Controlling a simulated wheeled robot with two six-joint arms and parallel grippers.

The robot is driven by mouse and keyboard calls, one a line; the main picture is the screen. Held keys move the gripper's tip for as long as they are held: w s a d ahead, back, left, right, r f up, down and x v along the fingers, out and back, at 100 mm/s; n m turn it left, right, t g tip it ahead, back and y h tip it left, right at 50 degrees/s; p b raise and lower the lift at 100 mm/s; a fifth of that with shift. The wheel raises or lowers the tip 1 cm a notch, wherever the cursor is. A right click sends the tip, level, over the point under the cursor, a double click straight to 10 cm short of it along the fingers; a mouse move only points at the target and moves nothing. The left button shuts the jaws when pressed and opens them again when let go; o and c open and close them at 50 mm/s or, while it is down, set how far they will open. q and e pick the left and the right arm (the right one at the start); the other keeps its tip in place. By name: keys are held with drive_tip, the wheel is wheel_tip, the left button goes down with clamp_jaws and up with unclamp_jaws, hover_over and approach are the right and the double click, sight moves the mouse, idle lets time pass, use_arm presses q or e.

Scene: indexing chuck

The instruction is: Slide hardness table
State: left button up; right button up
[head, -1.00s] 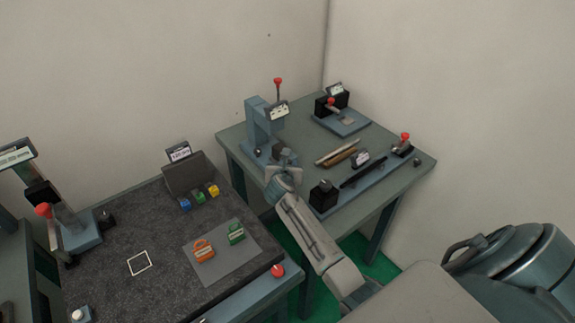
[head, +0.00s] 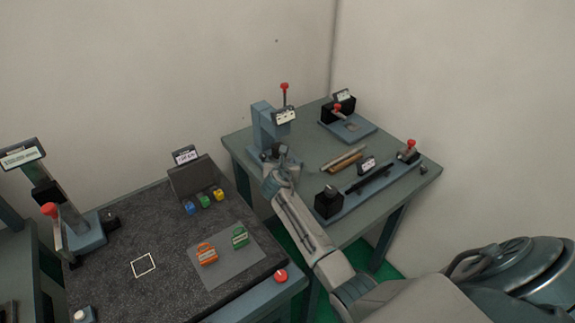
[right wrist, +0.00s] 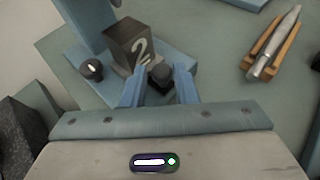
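The hardness tester (head: 262,125), a blue-grey column with a red-balled lever, stands at the back left of the far table. In the right wrist view, a dark block marked "2" (right wrist: 138,42) sits on its blue base (right wrist: 185,66). A black knob (right wrist: 160,76) stands in front of the block. My right gripper (head: 272,158) is at the front of the tester. In the right wrist view its two blue fingers (right wrist: 160,72) are spread on either side of the knob; firm contact is not visible. My left gripper is not in view.
A second dark knob (right wrist: 92,69) is left of the block. Silver and wooden bars (head: 343,159) lie right of the gripper, with a long black-railed fixture (head: 368,184) in front. A dark-topped bench (head: 170,235) with orange and green parts stands at left.

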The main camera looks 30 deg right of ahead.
drive_tip(key=shift+o, duration=1.2)
drive_tip(key=shift+w+a, duration=0.1)
drive_tip(key=shift+w, duration=0.05)
drive_tip(key=shift+s+a+r, duration=0.1)
drive_tip(key=shift+s+a, duration=0.25)
drive_tip(key=shift+s, duration=0.15)
drive_tip(key=b+v, duration=0.2)
drive_tip(key=v, duration=0.7)
drive_tip(key=shift+s+a+r, duration=0.15)
drive_tip(key=shift+r, duration=0.05)
